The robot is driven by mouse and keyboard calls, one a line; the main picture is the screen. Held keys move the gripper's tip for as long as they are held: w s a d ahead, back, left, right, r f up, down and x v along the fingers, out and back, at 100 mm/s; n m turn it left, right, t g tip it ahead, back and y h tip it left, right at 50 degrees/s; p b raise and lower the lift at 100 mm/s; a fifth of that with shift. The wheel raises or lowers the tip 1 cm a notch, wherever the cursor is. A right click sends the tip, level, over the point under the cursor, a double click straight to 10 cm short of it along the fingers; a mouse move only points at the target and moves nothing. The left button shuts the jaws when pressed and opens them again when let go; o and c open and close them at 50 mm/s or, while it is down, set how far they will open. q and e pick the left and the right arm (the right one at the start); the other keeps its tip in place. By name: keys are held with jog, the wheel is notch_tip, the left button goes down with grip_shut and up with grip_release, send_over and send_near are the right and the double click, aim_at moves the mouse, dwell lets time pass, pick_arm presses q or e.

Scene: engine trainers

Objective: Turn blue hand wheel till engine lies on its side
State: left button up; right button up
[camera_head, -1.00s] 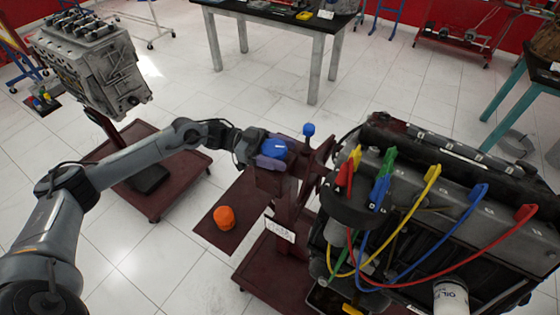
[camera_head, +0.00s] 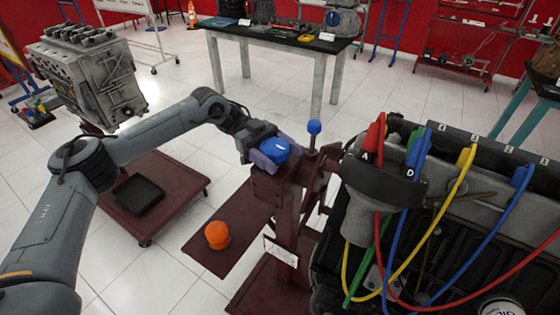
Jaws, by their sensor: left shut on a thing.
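The blue hand wheel (camera_head: 275,149) sits on top of the dark red engine stand (camera_head: 287,215) near the middle. My left gripper (camera_head: 264,155) reaches it from the left and is shut on it; the fingertips are partly hidden at its edge. A smaller blue knob (camera_head: 314,127) stands on a stem just behind and right of the wheel. The grey engine (camera_head: 468,215) hangs on the stand at the right, tilted, with its distributor and coloured leads facing me. Its lower and right parts are cut off by the frame. My right gripper is not in view.
An orange cap-like object (camera_head: 217,235) lies on the stand's dark red base plate. A second engine (camera_head: 90,80) on its own stand is at the back left, close to my left arm. A table (camera_head: 275,34) with parts stands at the back. White tiled floor lies open between them.

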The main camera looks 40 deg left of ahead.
pick_arm(q)
jog(key=shift+r+m+g, duration=0.15)
jog(key=shift+m+g, duration=0.45)
jog(key=shift+g, duration=0.2)
jog(key=shift+s+m+g+y, duration=0.15)
jog(key=shift+m+g+y, duration=0.35)
jog(key=shift+g, duration=0.6)
jog(key=shift+s+m+g+y+p, duration=0.15)
jog(key=shift+m+g+y+p, duration=0.55)
jog(key=shift+m+g+p, duration=0.75)
jog(key=shift+g, duration=0.55)
jog(key=o, duration=1)
jog(key=shift+s, duration=0.1)
jog(key=shift+c, duration=0.2)
jog(key=shift+a, duration=0.15)
